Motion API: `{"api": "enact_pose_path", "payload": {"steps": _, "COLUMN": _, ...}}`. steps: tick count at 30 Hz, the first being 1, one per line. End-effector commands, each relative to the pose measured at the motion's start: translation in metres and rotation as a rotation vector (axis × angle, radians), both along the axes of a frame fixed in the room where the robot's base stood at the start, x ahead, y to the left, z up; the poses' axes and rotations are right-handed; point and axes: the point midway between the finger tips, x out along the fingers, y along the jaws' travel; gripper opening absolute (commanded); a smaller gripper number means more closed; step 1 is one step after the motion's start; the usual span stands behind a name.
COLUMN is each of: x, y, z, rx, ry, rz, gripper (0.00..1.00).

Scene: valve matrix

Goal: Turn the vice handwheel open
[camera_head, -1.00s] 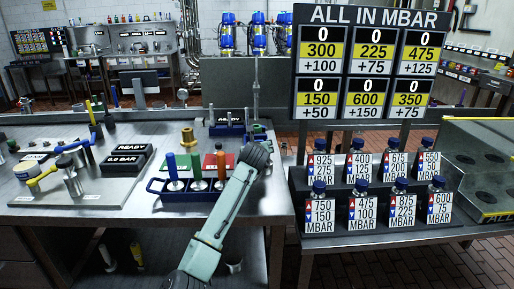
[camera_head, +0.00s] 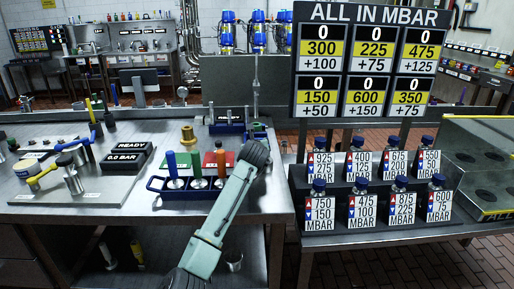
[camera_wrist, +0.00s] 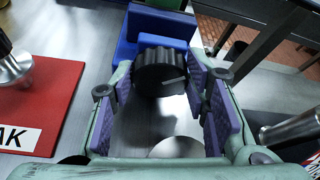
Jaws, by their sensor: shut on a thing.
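The vice handwheel (camera_wrist: 161,71) is a black ridged knob in the wrist view, on the front of the blue vice (camera_wrist: 126,50). My gripper (camera_wrist: 163,82) has its purple-padded fingers on the knob's left and right sides and is shut on it. In the head view, blue parts of the vice (camera_head: 258,130) show just behind my arm's dark joint. My fingers and the handwheel are hidden there.
A red plate (camera_wrist: 45,100) with a steel post lies left of the gripper in the wrist view. A blue rack (camera_head: 160,188) with several handled tools stands left of my arm. Labelled bottles (camera_head: 319,187) stand on the right. Bare steel shows at the bench front.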

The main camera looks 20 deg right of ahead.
Motion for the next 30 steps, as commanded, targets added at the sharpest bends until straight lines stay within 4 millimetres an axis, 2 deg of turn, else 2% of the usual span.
{"api": "enact_pose_path", "payload": {"steps": 9, "x": 0.0008, "y": 0.0034, "z": -0.0045, "rx": -0.38, "ry": 0.109, "rz": 0.0, "gripper": 0.14}}
{"api": "enact_pose_path", "payload": {"steps": 18, "x": 0.0009, "y": 0.0031, "z": -0.0016, "rx": -0.403, "ry": 0.117, "rz": 0.0, "gripper": 0.14}}
{"api": "enact_pose_path", "payload": {"steps": 19, "x": 0.0009, "y": 0.0031, "z": -0.0016, "rx": -0.403, "ry": 0.117, "rz": 0.0, "gripper": 0.44}}
{"api": "enact_pose_path", "payload": {"steps": 27, "x": 0.0009, "y": 0.0031, "z": -0.0016, "rx": -0.402, "ry": 0.115, "rz": 0.0, "gripper": 0.62}}
{"api": "enact_pose_path", "payload": {"steps": 30, "x": 0.0009, "y": 0.0031, "z": -0.0015, "rx": -0.402, "ry": 0.115, "rz": 0.0, "gripper": 0.62}}
